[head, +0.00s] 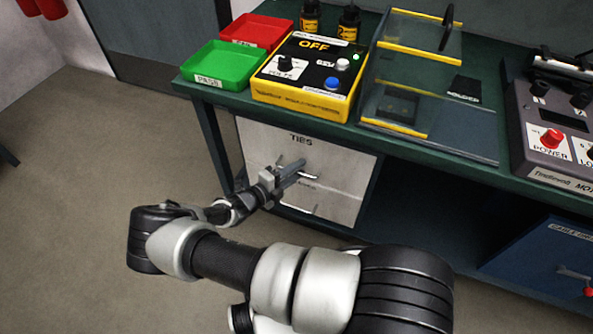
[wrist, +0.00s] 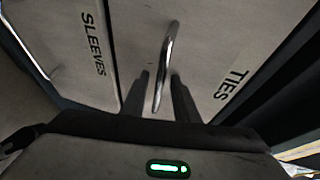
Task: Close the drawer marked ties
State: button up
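The drawer marked TIES (head: 270,140) is the upper light grey front in the cabinet under the green bench; its front also shows on the right of the wrist view (wrist: 215,60). I cannot tell how far it stands out. Its metal bar handle (wrist: 165,70) runs between my two dark fingers in the wrist view, and its end shows beside my gripper in the head view (head: 312,177). My gripper (wrist: 161,90) is open, with a finger on either side of the handle and gaps visible. In the head view my gripper (head: 293,172) is at the drawer front.
The drawer marked SLEEVES (wrist: 75,50) lies just below, with its own handle (head: 314,210). The bench top (head: 215,95) overhangs the cabinet and holds green and red trays and a yellow control box. A blue cable drawer (head: 545,262) stands at right. The floor at left is clear.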

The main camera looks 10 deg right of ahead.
jog(key=p+v, duration=0.2)
jog(key=v, duration=1.5)
jog(key=shift+s, duration=0.15)
jog(key=shift+a+r, duration=0.1)
jog(key=shift+r, duration=0.05)
jog(key=s+d+r+m+g+y, duration=0.1)
jog(key=d+r+m+g+y, duration=0.15)
jog(key=r+m, duration=0.6)
jog(key=s+d+r+m+g+y, duration=0.1)
jog(key=d+r+m+g+y, duration=0.15)
jog(key=r+m, duration=0.65)
jog(key=s+d+r+m+g+y, duration=0.2)
jog(key=r+m+g+y, duration=0.2)
jog(key=r+m, duration=0.55)
jog(key=s+d+r+m+t+y, duration=0.2)
jog(key=s+d+r+m+t, duration=0.1)
jog(key=s+r+m, duration=0.5)
jog(key=s+d+r+m+t+y, duration=0.35)
jog(key=s+r+m, duration=0.25)
jog(key=r+m, duration=0.3)
notch_tip(320, 180, up, 23)
jog(key=p, duration=2.2)
jog(key=shift+n+h+p, duration=0.35)
jog(key=shift+n+p, duration=0.05)
